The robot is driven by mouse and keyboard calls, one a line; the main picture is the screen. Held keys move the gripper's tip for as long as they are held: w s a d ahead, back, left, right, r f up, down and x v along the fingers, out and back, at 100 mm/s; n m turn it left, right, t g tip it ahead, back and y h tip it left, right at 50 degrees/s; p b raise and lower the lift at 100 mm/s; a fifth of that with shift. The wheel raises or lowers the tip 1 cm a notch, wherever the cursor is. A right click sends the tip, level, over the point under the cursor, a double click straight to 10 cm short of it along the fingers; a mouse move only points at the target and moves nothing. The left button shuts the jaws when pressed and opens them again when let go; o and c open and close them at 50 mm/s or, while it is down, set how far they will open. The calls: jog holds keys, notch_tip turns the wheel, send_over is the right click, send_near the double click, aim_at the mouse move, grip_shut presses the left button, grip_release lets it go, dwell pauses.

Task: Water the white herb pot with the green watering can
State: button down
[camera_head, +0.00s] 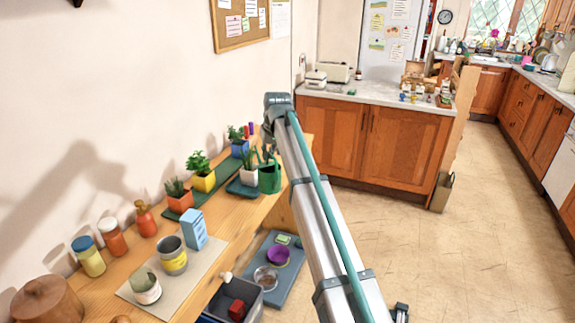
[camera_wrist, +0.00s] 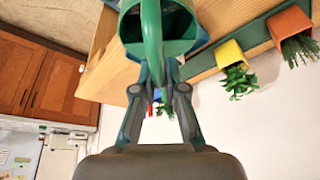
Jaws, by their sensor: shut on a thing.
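The green watering can (camera_head: 269,179) is near the front edge of the wooden counter, partly behind my arm. It looks roughly upright; I cannot tell whether it touches the counter. In the wrist view my gripper (camera_wrist: 162,75) is shut on the can's green handle (camera_wrist: 152,35), with the can's open top beyond. The white herb pot (camera_head: 248,174), with a green plant, stands just left of the can on a dark green tray (camera_head: 240,190). I cannot make out the white pot in the wrist view.
Blue (camera_head: 239,148), yellow (camera_head: 204,182) and orange (camera_head: 180,202) herb pots stand in a row on a green strip by the wall. Jars, a blue carton (camera_head: 194,228) and cans stand nearer. Below the counter's edge are a grey bin (camera_head: 236,296) and a blue mat with bowls.

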jog(key=w+a, duration=0.1)
jog(key=w, duration=0.1)
jog(key=w+a, duration=0.2)
jog(key=shift+a+r, duration=0.2)
jog(key=shift+a, duration=0.1)
jog(key=shift+s+p, duration=0.1)
jog(key=shift+p, duration=0.25)
jog(key=shift+g+h, duration=0.5)
jog(key=shift+g, duration=0.4)
jog(key=shift+w+a+f+p, duration=0.15)
jog(key=shift+f+p, duration=0.15)
jog(key=shift+f, duration=0.55)
jog(key=shift+w+d+f+p, duration=0.15)
jog(key=shift+f+p, duration=0.2)
jog(key=shift+f, duration=0.5)
jog(key=shift+w+a+f+p, duration=0.15)
jog(key=shift+f+p, duration=0.15)
jog(key=shift+f, duration=0.55)
jog(key=shift+w+a+r+g+h+p, duration=0.2)
jog(key=shift+r+g+p, duration=0.35)
jog(key=shift+p, duration=0.55)
jog(key=shift+w+a+r+g+h+p, duration=0.15)
jog(key=shift+w+r+g+p, duration=0.35)
jog(key=shift+p, duration=0.6)
jog(key=shift+s+d+t, duration=0.1)
jog(key=shift+s+t, duration=0.15)
